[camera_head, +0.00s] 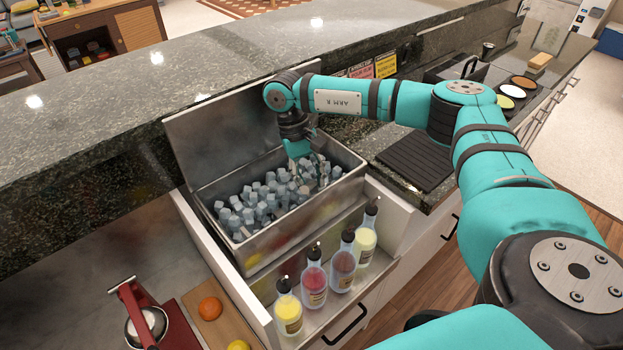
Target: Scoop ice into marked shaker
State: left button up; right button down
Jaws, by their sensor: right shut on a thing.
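A metal ice bin (285,223) with its lid raised at the back is full of pale ice cubes (262,203). My right gripper (316,172) reaches down into the bin's right rear part, among the ice. It is shut on what seems to be the ice scoop, mostly hidden by the fingers and the ice. A small dark metal cup (488,50) stands far back on the right counter; I cannot tell whether it is the marked shaker, and no mark on it is readable. My left gripper is not in view.
Several bottles with pour spouts (314,280) stand in a rack in front of the bin. A black ribbed mat (416,160) lies right of it. A red citrus press (140,313) and an orange (210,308) are at lower left. The raised stone ledge (110,110) runs behind.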

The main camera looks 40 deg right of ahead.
jog(key=shift+r, duration=0.1)
notch_tip(320, 180, up, 2)
jog(key=shift+r+t+h+p, duration=0.3)
jog(key=shift+h+p, duration=0.2)
jog(key=shift+p, duration=0.5)
notch_tip(320, 180, up, 2)
jog(key=shift+r+t+h+p, duration=0.2)
jog(key=shift+t+h+p, duration=0.25)
jog(key=shift+p, duration=0.35)
jog(key=shift+r+m+t+h+p, duration=0.2)
jog(key=shift+r+t+h+p, duration=0.3)
jog(key=shift+r, duration=0.7)
jog(key=shift+r+m+t+h+p, duration=0.25)
jog(key=shift+r+h+p, duration=0.45)
jog(key=shift+r, duration=0.5)
